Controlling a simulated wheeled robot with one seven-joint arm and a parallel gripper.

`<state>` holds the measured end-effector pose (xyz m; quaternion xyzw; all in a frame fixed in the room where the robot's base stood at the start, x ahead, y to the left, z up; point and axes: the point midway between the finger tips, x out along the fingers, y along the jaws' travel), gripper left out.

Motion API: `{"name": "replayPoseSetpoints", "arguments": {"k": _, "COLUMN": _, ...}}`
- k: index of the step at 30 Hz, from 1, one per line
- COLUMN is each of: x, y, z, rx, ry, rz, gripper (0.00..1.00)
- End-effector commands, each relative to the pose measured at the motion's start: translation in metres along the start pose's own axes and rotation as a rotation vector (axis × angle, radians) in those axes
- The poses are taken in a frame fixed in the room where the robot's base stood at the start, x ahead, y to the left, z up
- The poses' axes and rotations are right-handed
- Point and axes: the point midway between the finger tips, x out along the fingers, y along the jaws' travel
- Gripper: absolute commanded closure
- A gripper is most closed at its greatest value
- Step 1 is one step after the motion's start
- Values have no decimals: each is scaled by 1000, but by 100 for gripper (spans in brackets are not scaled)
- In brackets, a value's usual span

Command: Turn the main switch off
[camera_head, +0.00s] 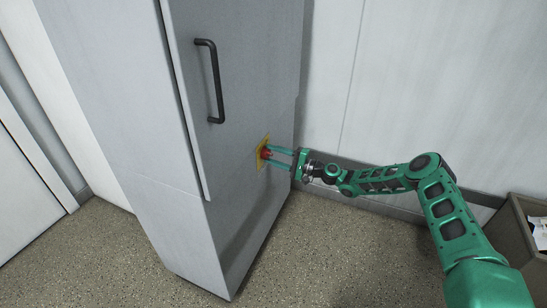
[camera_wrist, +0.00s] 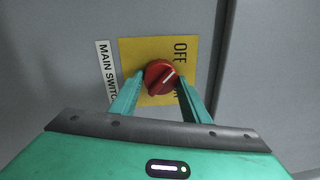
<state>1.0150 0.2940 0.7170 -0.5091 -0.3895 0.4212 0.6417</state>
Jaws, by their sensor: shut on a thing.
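The main switch is a round red knob (camera_wrist: 160,76) on a yellow plate (camera_wrist: 131,55) with a white "MAIN SWITCH" label (camera_wrist: 105,72) at its left.
The cabinet's front door has a black handle (camera_head: 217,85), left of the switch. A pale wall (camera_head: 410,70) stands behind my arm. A brown bin (camera_head: 515,235) with papers is at the right edge. The speckled floor (camera_head: 320,265) in front is clear.

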Motion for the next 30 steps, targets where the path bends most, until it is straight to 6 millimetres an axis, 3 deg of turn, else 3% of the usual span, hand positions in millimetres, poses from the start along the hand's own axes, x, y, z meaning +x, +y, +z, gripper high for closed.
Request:
{"name": "replayPoseSetpoints", "arguments": {"k": 1, "x": 1, "y": 6, "z": 5, "rx": 5, "ry": -9, "rz": 8, "gripper": 80}}
{"name": "replayPoseSetpoints", "arguments": {"k": 2, "x": 1, "y": 6, "z": 5, "rx": 5, "ry": -9, "rz": 8, "gripper": 53}}
{"name": "replayPoseSetpoints", "arguments": {"k": 4, "x": 1, "y": 5, "z": 5, "rx": 6, "ry": -9, "rz": 7, "gripper": 39}}
{"name": "replayPoseSetpoints", "arguments": {"k": 13, "x": -1, "y": 3, "z": 2, "rx": 3, "ry": -3, "rz": 4, "gripper": 39}}
{"name": "replayPoseSetpoints", "arguments": {"k": 17, "x": -10, "y": 2, "z": 1, "rx": 3, "ry": -2, "rz": 3, "gripper": 39}}
{"name": "replayPoseSetpoints", "arguments": {"k": 30, "x": -87, "y": 4, "z": 1, "rx": 6, "ry": -2, "rz": 6, "gripper": 39}}
